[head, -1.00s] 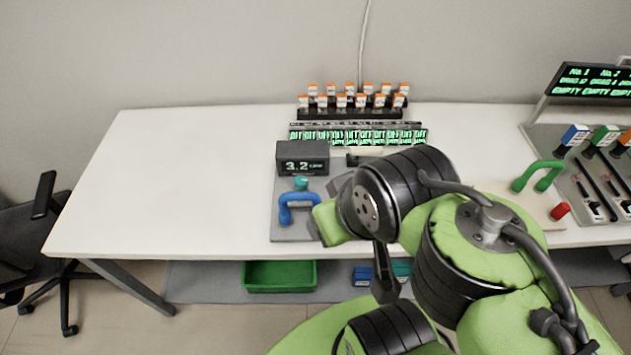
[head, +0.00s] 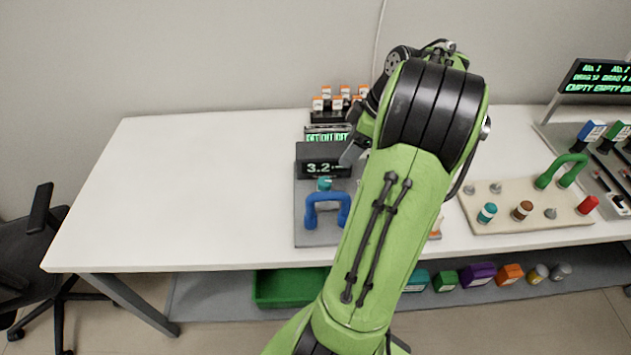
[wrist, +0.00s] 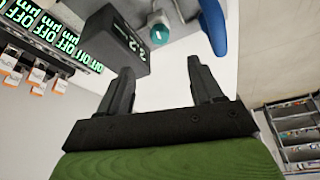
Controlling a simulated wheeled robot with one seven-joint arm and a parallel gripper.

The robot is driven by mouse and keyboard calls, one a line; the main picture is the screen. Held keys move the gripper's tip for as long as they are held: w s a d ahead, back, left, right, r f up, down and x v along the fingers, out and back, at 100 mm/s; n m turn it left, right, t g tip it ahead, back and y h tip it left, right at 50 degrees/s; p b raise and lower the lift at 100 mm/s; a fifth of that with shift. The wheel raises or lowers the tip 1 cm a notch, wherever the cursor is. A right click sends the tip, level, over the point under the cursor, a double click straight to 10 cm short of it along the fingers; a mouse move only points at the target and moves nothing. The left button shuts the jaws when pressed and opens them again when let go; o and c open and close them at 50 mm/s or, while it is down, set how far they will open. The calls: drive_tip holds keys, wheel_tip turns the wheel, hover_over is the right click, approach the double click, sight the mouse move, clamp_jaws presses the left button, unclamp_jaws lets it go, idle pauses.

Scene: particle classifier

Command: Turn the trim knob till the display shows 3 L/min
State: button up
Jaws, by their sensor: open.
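The display (head: 323,168) is a dark box reading 3.2, with small unit text after it. It also shows in the wrist view (wrist: 128,38), tilted. A teal knob (head: 324,184), which looks like the trim knob, sits just in front of the display; in the wrist view the knob (wrist: 160,35) is beyond my fingertips. A blue handle (head: 327,210) stands in front of the knob on a grey plate (head: 318,237). My gripper (wrist: 162,66) is open and empty, its fingers apart from the knob. In the head view my arm hides most of my gripper.
Orange-capped bottles (head: 335,97) and a row of small green-lit displays (head: 327,135) stand behind the box, partly hidden by my arm. A beige board (head: 500,222) with knobs and a green handle (head: 562,170) lies to the right. The table's left side (head: 180,190) is clear.

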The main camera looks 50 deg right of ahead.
sight(326, 181)
drive_tip(key=b+x, duration=0.5)
drive_tip(key=x, duration=0.8)
drive_tip(key=shift+f, duration=0.1)
drive_tip(key=c, duration=1.1)
drive_tip(key=m+h, duration=0.1)
drive_tip(key=m, duration=0.3)
drive_tip(key=shift+a+h+b, duration=0.1)
drive_tip(key=shift+h+b, duration=0.2)
drive_tip(key=shift+h, duration=0.1)
drive_tip(key=shift+m, duration=0.3)
drive_tip(key=o, duration=1.1)
